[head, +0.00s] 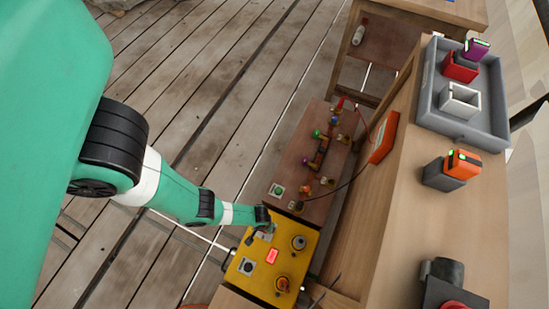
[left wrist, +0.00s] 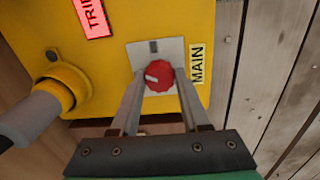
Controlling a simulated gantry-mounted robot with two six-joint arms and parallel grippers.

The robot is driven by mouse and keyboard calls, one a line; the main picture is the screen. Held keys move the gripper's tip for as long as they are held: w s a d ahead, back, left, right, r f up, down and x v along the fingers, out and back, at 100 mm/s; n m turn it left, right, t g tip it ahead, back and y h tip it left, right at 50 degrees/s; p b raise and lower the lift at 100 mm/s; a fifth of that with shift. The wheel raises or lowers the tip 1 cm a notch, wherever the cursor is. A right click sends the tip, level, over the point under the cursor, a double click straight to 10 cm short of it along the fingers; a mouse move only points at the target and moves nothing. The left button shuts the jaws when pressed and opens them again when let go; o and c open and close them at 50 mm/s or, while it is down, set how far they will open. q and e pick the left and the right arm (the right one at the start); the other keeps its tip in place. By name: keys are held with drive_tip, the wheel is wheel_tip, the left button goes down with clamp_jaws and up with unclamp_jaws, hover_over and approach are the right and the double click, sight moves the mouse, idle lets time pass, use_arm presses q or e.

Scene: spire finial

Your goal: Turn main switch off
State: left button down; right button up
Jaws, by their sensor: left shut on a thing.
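The main switch is a round red knob (left wrist: 160,74) on a white plate (left wrist: 143,52), beside a yellow "MAIN" label (left wrist: 197,64) in the left wrist view. A short white mark on the knob lies toward its left side. My left gripper (left wrist: 160,86) has one finger on each side of the knob and is shut on it. In the head view, my left gripper (head: 266,227) reaches the upper edge of the yellow panel (head: 253,283) and largely hides the knob. My right gripper is in neither view.
A lit red "TRIP" label (left wrist: 92,16) and a grey plug in a yellow socket (left wrist: 66,88) sit near the knob. A brown board (head: 293,170) with coloured parts adjoins the panel. A grey tray (head: 432,100) and an orange-and-grey block (head: 443,172) stand on the right bench.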

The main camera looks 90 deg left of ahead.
use_arm(q)
drive_tip(key=n, duration=0.5)
drive_tip(key=shift+n, duration=0.4)
idle(0.3)
drive_tip(key=shift+c, duration=1.9)
unclamp_jaws()
drive_tip(key=shift+r, duration=0.1)
wheel_tip(320, 180, up, 11)
drive_tip(key=p, duration=0.9)
drive_tip(key=shift+s+r+p, duration=0.2)
drive_tip(key=shift+s+p, duration=0.05)
drive_tip(key=shift+p, duration=0.1)
